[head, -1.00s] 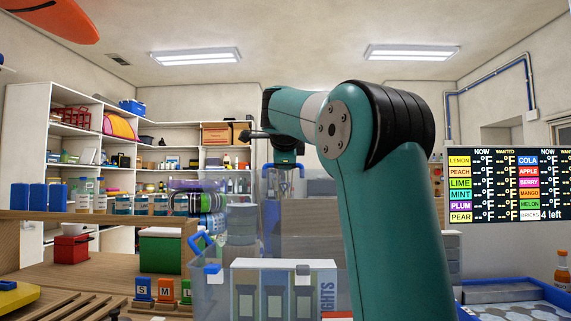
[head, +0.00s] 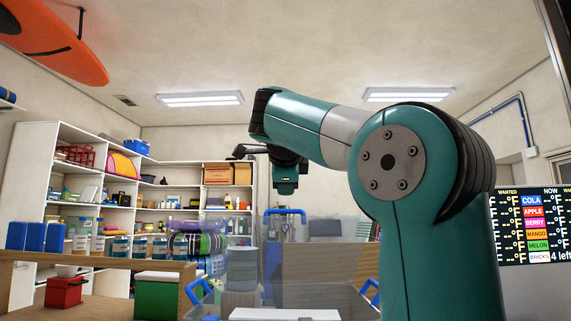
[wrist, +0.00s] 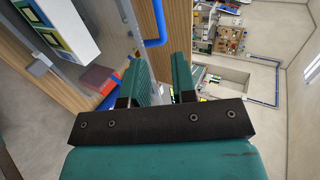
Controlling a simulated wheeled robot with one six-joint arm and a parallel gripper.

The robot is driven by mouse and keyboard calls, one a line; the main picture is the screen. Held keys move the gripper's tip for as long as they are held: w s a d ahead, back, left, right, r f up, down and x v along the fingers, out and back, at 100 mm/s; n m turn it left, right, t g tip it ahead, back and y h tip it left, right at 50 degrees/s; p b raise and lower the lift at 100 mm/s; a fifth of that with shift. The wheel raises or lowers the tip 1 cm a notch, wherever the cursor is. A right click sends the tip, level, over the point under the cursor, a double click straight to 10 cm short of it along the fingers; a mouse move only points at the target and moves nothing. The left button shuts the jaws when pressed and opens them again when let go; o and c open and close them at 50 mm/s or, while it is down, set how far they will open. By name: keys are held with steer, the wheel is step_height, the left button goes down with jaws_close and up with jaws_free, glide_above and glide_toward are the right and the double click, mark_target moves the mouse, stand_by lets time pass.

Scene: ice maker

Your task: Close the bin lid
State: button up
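The clear bin with blue handles (head: 200,290) stands at the bottom middle of the head view, its lower part cut off. A clear upright panel (head: 325,270) shows behind it; I cannot tell for sure whether this is the raised lid. My gripper (head: 286,186) hangs at the end of my arm above the bin area, apart from it. In the wrist view, my gripper (wrist: 160,62) has its two teal fingers apart with nothing between them. That sideways view also shows a clear wall or panel (wrist: 118,32) and a blue handle (wrist: 156,28) close to the fingers.
A white box (head: 285,314) is at the bottom edge, in or before the bin. Shelves (head: 100,160) line the back. A menu board (head: 530,225) is at right.

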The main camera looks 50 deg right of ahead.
steer(key=p+v, duration=0.1)
steer(key=v, duration=0.5)
steer(key=shift+a, duration=0.2)
steer(key=shift+s+r, duration=0.1)
steer(key=shift+r, duration=0.05)
